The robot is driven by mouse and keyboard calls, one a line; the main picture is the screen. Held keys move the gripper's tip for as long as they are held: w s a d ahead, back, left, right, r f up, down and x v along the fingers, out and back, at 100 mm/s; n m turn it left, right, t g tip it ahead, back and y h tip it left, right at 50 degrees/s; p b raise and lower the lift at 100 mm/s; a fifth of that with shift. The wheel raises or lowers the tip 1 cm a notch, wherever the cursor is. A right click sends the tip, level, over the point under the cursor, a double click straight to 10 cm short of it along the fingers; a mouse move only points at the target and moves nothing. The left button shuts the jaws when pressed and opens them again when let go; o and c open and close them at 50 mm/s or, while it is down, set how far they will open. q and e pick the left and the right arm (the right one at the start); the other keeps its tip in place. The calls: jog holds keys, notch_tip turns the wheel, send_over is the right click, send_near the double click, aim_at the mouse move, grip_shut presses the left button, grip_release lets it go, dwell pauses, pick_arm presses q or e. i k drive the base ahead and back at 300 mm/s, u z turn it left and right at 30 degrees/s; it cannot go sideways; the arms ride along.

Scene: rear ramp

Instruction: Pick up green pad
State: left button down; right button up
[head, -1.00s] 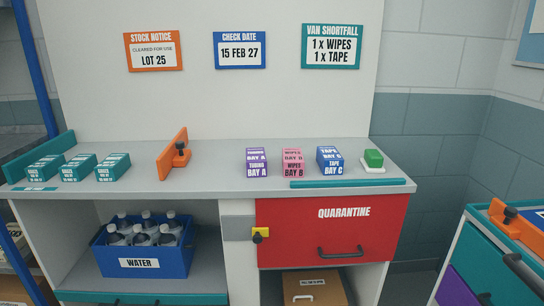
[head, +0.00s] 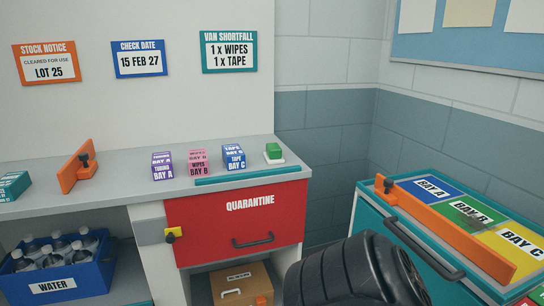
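A small green block (head: 273,149) rests on a thin white base (head: 275,160) at the right end of the grey counter (head: 110,168), beside the blue Bay C box. Nothing touches it. On the cart at the right, a green panel marked Bay B (head: 470,215) lies between a blue and a yellow panel. A black ribbed rounded part, which looks like part of my own arm, shows at the bottom centre. No gripper fingers show in the head view.
Purple (head: 162,165), pink (head: 198,162) and blue (head: 233,157) boxes stand left of the green block. A teal strip (head: 247,175) edges the counter above the red Quarantine drawer (head: 240,220). An orange rail (head: 445,232) runs along the cart's near side.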

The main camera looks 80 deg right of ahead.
aim_at(273, 154)
jog(key=k, duration=0.85)
jog(key=z, duration=0.6)
